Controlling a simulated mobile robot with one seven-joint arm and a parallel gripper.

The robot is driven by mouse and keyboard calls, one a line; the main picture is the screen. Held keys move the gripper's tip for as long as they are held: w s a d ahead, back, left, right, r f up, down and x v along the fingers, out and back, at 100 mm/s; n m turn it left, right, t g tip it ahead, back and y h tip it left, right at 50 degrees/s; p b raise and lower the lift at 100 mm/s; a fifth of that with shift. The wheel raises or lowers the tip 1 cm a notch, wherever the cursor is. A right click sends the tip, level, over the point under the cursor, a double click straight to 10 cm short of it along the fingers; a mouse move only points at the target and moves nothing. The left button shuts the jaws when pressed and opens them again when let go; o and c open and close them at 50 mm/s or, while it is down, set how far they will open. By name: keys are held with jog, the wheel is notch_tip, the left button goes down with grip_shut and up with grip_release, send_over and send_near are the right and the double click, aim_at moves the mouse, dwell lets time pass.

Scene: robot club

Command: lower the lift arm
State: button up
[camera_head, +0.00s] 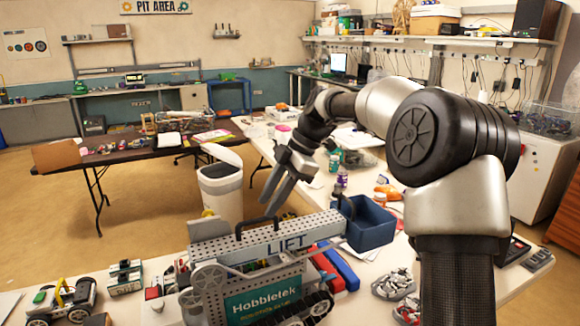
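The lift robot (262,290) stands on the near table, with a teal "Hobbietek" side panel and black tracks. Its lift arm (225,250) is a long grey perforated beam marked "LIFT" that slopes gently up to the right above the body. A black handle (257,224) arches over the beam's top. My gripper (267,208) hangs above and a little behind the beam, with its fingers pointing down and to the left. The two fingers look apart, with nothing between them. The fingertips appear clear of the handle, though the depth gap is hard to judge.
A blue bin (370,226) stands right of the lift robot, with blue and red bars (336,268) beside the robot. A small wheeled robot (62,300) sits at the left. A white trash bin (222,188) stands behind the table. Small parts clutter the right side.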

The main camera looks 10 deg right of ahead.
jog(key=p+v, duration=0.1)
jog(key=v, duration=1.1)
jog(key=shift+d, duration=0.1)
